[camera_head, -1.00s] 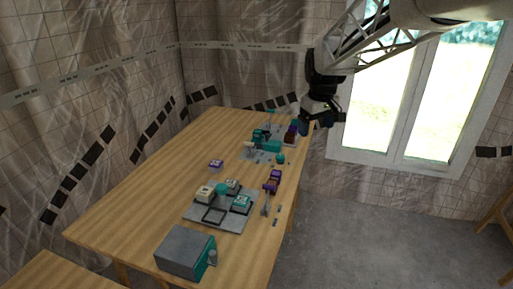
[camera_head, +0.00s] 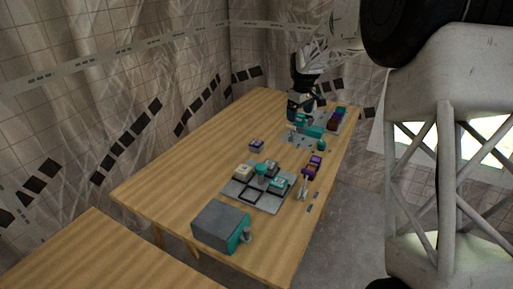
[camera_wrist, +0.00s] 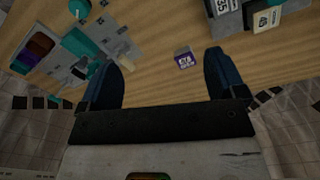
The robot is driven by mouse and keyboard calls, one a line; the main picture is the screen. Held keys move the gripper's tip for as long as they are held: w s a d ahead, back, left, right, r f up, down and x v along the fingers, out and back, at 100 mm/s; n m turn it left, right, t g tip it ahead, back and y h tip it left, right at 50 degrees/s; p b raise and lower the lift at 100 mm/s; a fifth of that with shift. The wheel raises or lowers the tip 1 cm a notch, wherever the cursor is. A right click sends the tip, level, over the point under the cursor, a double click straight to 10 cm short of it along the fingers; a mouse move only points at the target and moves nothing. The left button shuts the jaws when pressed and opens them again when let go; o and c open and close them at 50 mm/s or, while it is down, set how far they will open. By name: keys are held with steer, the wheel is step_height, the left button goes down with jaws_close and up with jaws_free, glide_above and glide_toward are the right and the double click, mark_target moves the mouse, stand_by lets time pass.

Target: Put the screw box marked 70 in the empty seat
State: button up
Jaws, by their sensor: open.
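A small purple and white box (camera_head: 256,145) stands alone on the table in the head view. It also shows in the wrist view (camera_wrist: 184,58), between my fingers but farther off; I cannot read its number surely. A grey tray (camera_head: 234,187) holds several labelled boxes, and one seat, a dark square frame (camera_head: 252,191), is empty. In the wrist view, a box with a white label (camera_wrist: 266,18) shows at the top right. My gripper (camera_wrist: 160,62) is open with nothing between its fingers. In the head view my gripper (camera_head: 298,114) is over the table's far part.
A grey and teal machine (camera_head: 221,224) stands at the table's near end. Purple boxes (camera_head: 312,167) lie by the right edge. A teal device (camera_head: 310,131) and a rack of coloured blocks (camera_head: 337,118) stand at the far end. The table's left side is clear.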

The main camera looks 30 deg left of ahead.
mark_target(256, 142)
steer(key=w+a+f+n, duration=0.1)
steer(key=a+f, duration=0.3)
steer(key=a, duration=0.2)
steer(key=w+a+f+n, duration=0.1)
steer(key=a+f, duration=0.4)
steer(key=a, duration=0.1)
steer(key=w+a+f+n, duration=0.1)
steer(key=a+f, duration=0.4)
steer(key=a, duration=0.2)
steer(key=shift+a+f+n+g, duration=0.1)
steer(key=shift+f+n+g, duration=0.05)
steer(key=shift+n+g, duration=0.2)
steer(key=shift+a+f, duration=0.4)
steer(key=shift+a, duration=0.1)
steer(key=shift+f, duration=1.3)
steer(key=shift+f, duration=0.1)
steer(key=shift+w+a+f, duration=0.1)
steer(key=shift+f, duration=1.15)
steer(key=shift+w+f, duration=0.1)
steer(key=shift+f, duration=1.1)
steer(key=c, duration=1.3)
steer(key=shift+o, duration=0.2)
